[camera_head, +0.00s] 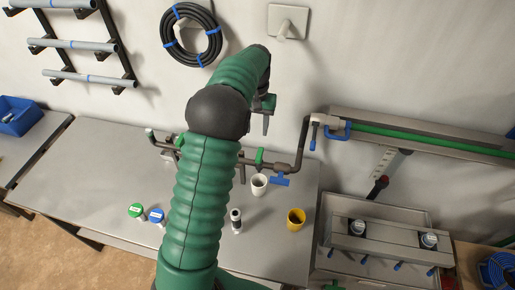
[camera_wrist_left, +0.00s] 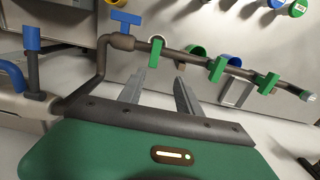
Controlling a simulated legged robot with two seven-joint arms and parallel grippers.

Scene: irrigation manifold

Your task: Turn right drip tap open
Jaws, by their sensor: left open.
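A second blue handle (camera_head: 312,145) hangs by the upper pipe end. I cannot tell for certain which is the right drip tap. My left gripper (camera_head: 266,118) is open and empty above and behind the pipe, apart from both handles; its jaws (camera_wrist_left: 158,90) show parted. My right gripper is not in view.

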